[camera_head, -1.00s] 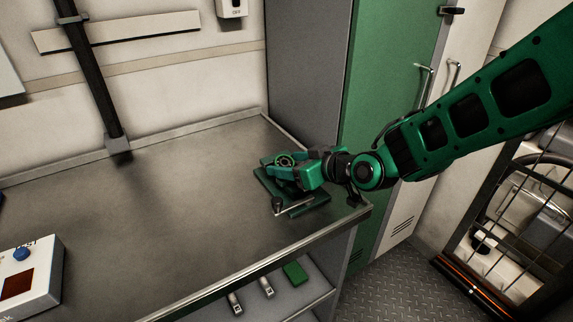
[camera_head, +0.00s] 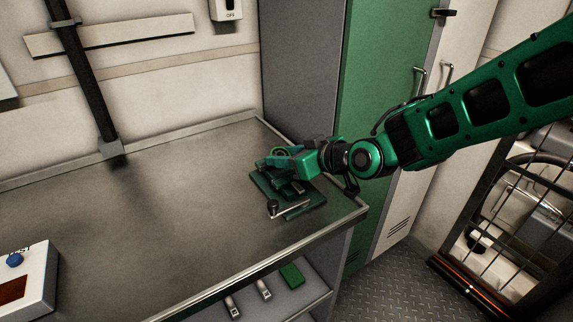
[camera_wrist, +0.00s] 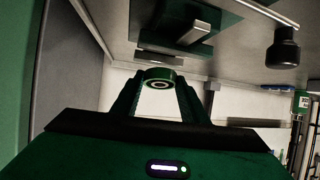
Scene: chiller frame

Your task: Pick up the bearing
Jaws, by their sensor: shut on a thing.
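The bearing (camera_wrist: 160,76) is a small dark ring with a green rim, held between the two fingertips of my gripper (camera_wrist: 159,84) in the wrist view. In the head view the bearing (camera_head: 280,153) is small and partly hidden by the fingers. My gripper (camera_head: 278,160) is shut on it, just above a green vise (camera_head: 264,184) on the worktable. In the wrist view the vise (camera_wrist: 150,20) shows beyond the fingertips, with a visible space between it and the bearing.
The vise handle (camera_head: 290,210) sticks out toward the table's front edge. The grey worktable (camera_head: 150,220) is clear in the middle. A white box with a blue button (camera_head: 30,275) stands at the left. A grey and green cabinet (camera_head: 375,90) stands behind my arm.

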